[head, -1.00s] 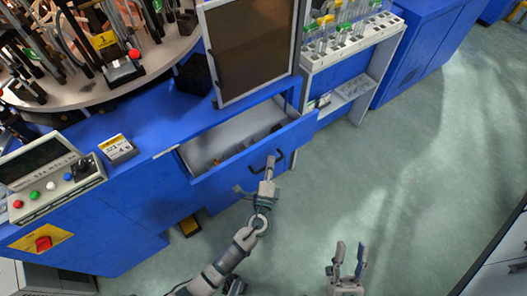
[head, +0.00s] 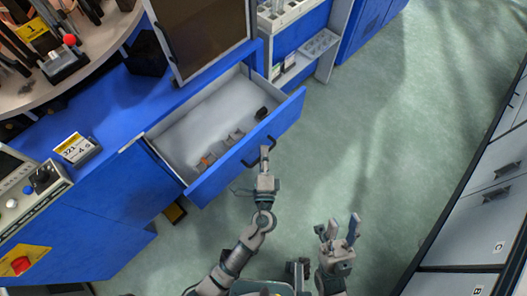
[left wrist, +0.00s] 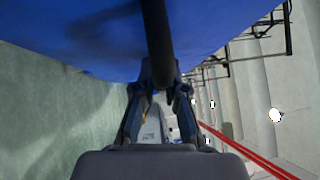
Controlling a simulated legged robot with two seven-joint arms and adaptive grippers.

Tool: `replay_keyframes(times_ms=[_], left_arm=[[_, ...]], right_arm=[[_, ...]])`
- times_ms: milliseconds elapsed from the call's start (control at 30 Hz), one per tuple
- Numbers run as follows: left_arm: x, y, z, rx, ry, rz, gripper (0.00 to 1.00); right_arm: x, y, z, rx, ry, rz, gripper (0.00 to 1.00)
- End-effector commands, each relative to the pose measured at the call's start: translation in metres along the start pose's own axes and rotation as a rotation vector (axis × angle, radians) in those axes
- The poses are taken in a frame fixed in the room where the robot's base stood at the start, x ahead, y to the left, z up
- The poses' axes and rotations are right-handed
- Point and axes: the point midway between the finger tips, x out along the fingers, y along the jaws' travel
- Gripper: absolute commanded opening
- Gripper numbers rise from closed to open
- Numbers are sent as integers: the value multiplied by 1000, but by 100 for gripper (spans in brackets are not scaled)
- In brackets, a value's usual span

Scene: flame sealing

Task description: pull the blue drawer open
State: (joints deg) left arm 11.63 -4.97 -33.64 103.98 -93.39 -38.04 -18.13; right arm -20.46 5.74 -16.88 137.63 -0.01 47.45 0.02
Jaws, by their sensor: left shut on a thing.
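The blue drawer (head: 238,158) stands well out of the blue cabinet in the head view, with its pale inside showing. Several small items lie in it near its front wall. Its dark bar handle (head: 259,151) is on the front face. My left gripper (head: 264,155) is shut on the handle. In the left wrist view the handle (left wrist: 157,45) runs as a dark bar between the fingers, with the blue drawer front (left wrist: 100,35) close beyond. My right gripper (head: 338,229) is open and empty above the floor, right of the drawer.
A control panel with buttons (head: 32,187) and a yellow-labelled box (head: 77,148) sit at the left. A dark framed panel (head: 202,35) stands behind the drawer. Grey drawer cabinets (head: 490,195) line the right. The green floor (head: 385,130) between is clear.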

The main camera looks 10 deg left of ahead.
Motion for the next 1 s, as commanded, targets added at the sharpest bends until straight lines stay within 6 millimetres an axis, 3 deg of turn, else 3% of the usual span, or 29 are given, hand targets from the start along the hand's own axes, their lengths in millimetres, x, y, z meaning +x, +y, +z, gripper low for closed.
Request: replay_keyframes(times_ms=[33,67,100,133,167,433,567,1000], left_arm=[[-2,7,0,5,1,13,0],[-2,7,0,5,1,13,18],[-2,7,0,5,1,12,28],[-2,7,0,5,1,12,36],[-2,6,0,5,1,11,37],[-2,2,0,3,0,5,37],[-12,3,0,2,1,6,37],[-101,4,-1,4,2,9,37]], right_arm=[[-1,0,1,0,-1,0,40],[-1,0,1,0,-1,0,40],[-1,0,1,0,-1,0,40],[-1,0,1,0,-1,0,40],[-1,0,1,0,-1,0,40],[0,0,1,0,-2,-1,40],[0,0,-1,0,0,-1,40],[0,0,-1,0,0,-1,40]])
